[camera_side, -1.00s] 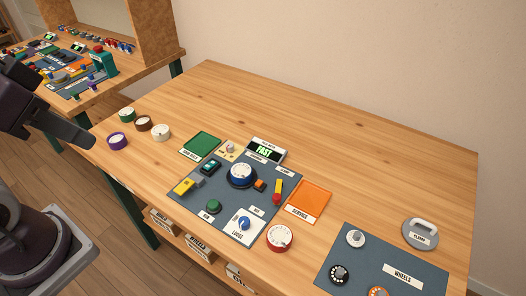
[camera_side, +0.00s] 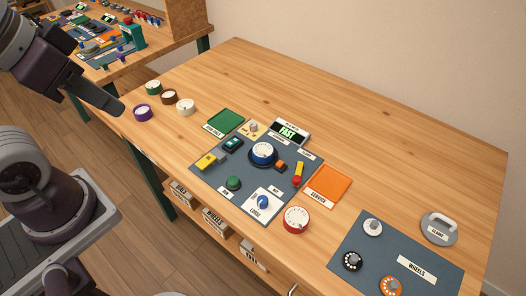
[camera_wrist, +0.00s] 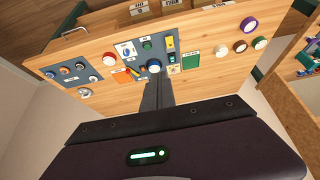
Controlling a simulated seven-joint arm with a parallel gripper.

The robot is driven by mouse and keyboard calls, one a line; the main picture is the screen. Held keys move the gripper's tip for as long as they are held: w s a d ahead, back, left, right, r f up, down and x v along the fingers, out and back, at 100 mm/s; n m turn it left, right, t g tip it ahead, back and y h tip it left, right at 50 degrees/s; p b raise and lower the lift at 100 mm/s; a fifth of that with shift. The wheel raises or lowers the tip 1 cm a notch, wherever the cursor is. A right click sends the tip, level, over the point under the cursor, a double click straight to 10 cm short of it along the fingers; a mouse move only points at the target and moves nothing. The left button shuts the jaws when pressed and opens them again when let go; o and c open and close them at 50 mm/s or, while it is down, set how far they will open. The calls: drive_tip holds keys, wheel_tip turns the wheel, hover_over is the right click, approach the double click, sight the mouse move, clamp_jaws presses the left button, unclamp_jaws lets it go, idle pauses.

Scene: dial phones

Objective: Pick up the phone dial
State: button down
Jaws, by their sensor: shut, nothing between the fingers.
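Rotary-style dials, white (camera_side: 372,228), black (camera_side: 352,261) and orange (camera_side: 390,286), lie on the grey WHEELS mat (camera_side: 335,262) at front right. A blue-and-white dial (camera_side: 263,152) sits on a round black base on the middle mat. A red dial with a white face (camera_side: 296,219) lies on the wood beside that mat. I cannot tell which one is the phone dial. My gripper (camera_side: 119,107) is shut and empty at the table's left end, apart from all these dials. Its closed fingers also show in the wrist view (camera_wrist: 160,77).
Purple (camera_side: 142,112), green (camera_side: 153,88), brown (camera_side: 169,97) and white (camera_side: 186,107) round pieces stand near my gripper. The back of the table is bare.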

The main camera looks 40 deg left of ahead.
drive_tip(key=shift+c, duration=2.3)
unclamp_jaws()
